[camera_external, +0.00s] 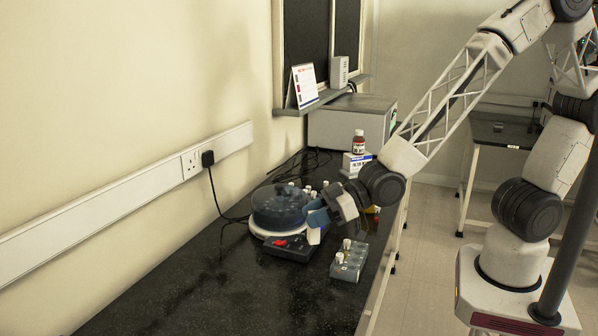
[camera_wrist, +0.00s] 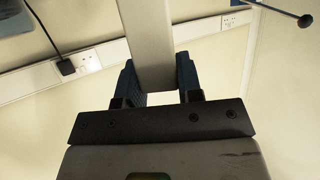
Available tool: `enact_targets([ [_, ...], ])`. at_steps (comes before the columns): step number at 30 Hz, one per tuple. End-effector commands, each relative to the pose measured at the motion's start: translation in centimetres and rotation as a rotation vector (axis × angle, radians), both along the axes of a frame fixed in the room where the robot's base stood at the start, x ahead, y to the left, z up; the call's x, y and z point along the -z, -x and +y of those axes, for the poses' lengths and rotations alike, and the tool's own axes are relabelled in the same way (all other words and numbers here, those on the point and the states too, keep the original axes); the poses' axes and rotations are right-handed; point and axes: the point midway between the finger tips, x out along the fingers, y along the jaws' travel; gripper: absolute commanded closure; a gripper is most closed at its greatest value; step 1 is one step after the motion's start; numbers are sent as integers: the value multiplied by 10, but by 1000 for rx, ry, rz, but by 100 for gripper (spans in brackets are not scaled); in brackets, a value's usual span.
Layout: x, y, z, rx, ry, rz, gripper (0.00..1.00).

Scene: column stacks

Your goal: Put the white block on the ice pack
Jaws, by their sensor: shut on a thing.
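My gripper (camera_external: 314,218) is above the bench, beside the round dark-lidded device. Its blue fingers also show in the wrist view (camera_wrist: 157,80). They are shut on the white block (camera_wrist: 150,40), a long pale piece that runs up between them out of the wrist picture. In the external view a small pale part of the white block (camera_external: 314,237) shows below the fingers. I cannot pick out the ice pack with certainty in either view; my gripper and wrist hide part of the bench.
The round device with a dark lid (camera_external: 279,206) stands by the wall, with a black box (camera_external: 288,248) before it. A grey rack of vials (camera_external: 349,262) stands to the right. A carton (camera_external: 356,163) bearing a brown bottle (camera_external: 358,143) is behind. The near bench (camera_external: 220,295) is clear.

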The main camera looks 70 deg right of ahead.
Motion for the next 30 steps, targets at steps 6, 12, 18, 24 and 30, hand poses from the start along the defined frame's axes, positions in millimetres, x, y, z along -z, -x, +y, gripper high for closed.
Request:
enact_targets([
  [6,5,-6,62,-53,1,2,89],
  [12,11,-7,119,-98,1,5,89],
  [18,18,-2,171,-140,2,8,89],
  [24,23,3,205,-166,2,8,89],
  [30,25,5,217,-176,3,9,89],
])
